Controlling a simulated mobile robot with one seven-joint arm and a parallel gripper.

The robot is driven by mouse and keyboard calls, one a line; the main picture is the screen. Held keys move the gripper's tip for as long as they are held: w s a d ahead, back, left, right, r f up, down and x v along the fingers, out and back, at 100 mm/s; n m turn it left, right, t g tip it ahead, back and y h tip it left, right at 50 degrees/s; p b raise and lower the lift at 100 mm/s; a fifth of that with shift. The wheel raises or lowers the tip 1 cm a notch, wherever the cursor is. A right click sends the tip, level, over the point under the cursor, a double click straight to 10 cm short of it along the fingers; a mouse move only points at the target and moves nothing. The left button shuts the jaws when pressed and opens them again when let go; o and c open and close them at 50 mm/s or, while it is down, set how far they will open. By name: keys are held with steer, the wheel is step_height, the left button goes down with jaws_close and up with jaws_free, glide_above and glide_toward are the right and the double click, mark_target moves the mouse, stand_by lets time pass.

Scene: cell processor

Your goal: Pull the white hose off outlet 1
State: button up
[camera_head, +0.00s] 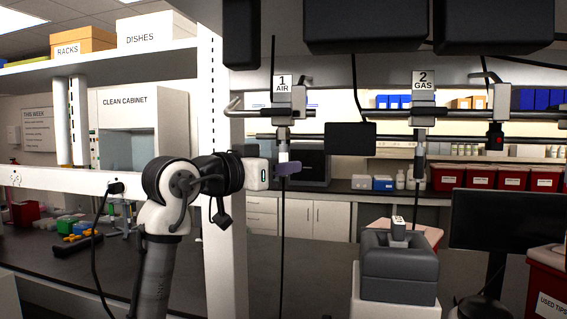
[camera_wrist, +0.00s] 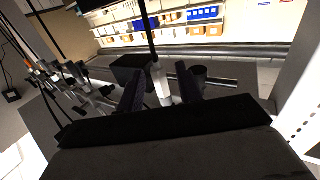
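Outlet 1 (camera_head: 283,98) is the grey fitting under the "1 AIR" label, hanging from the horizontal rails in the head view. A white end piece (camera_head: 283,156) sits below it, and a thin line that looks dark (camera_head: 281,235) hangs straight down from there. My gripper (camera_head: 287,168) is at the height of this end piece, its purplish finger partly covering it. In the wrist view, the white piece (camera_wrist: 161,84) stands between my two dark fingers (camera_wrist: 160,88), with narrow gaps seeming to show on both sides. My gripper looks open around it. The exact contact is hidden.
Outlet 2 (camera_head: 423,98), labelled "2 GAS", hangs to the right. A dark box (camera_head: 350,138) is on the rail between them. A grey block-shaped device (camera_head: 400,270) stands below right. A white shelf post (camera_head: 222,180) is close to my arm on the left.

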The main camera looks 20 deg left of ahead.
jaws_close()
steer(key=shift+f, duration=0.1)
steer(key=shift+f+b, duration=0.35)
steer(key=shift+f, duration=0.15)
steer(key=shift+f, duration=0.15)
steer(key=shift+f+b, duration=0.6)
steer(key=shift+f, duration=0.2)
